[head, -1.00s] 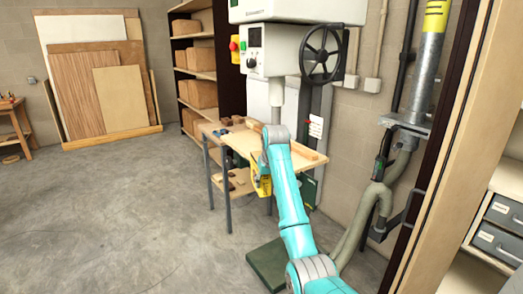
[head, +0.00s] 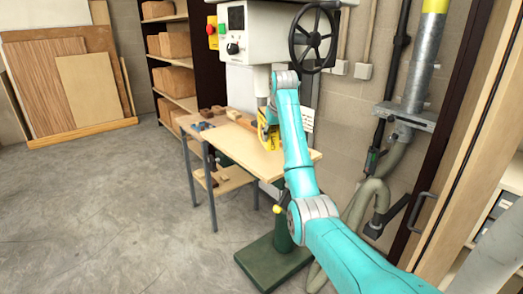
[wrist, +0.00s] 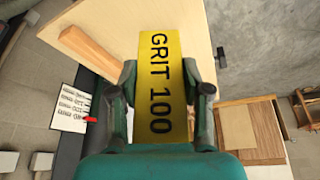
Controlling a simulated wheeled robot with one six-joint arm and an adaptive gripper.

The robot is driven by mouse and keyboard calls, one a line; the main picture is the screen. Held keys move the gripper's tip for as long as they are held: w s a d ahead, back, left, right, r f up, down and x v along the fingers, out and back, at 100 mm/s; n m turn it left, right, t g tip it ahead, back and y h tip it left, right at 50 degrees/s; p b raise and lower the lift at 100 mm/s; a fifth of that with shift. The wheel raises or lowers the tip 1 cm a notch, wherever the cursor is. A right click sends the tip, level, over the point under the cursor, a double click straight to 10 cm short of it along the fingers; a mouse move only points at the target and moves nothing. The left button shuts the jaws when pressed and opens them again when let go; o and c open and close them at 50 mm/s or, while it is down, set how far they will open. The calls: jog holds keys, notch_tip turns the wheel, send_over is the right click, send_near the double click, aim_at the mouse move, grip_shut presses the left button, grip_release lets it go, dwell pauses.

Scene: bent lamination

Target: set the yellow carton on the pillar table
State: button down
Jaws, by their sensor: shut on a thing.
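The yellow carton (wrist: 160,85), marked GRIT 100, is held between the fingers of my gripper (wrist: 163,88) in the wrist view. In the head view the carton (head: 271,141) shows partly behind my arm, over the back part of the pale wooden table top (head: 245,150) under the pillar drill. I take this top as the pillar table. It also shows beyond the carton in the wrist view (wrist: 195,24). I cannot tell whether the carton touches it. My gripper is mostly hidden behind my arm in the head view.
A wooden strip (wrist: 88,48) lies on the top. Small blocks and blue items (head: 203,126) sit at the left end. The front of the top is clear.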

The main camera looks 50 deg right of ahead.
notch_tip(320, 180, down, 8)
jog(key=shift+f, duration=0.15)
dwell(0.3)
jog(key=c, duration=0.5)
grip_release()
jog(key=shift+f, duration=0.1)
jog(key=shift+c, duration=0.2)
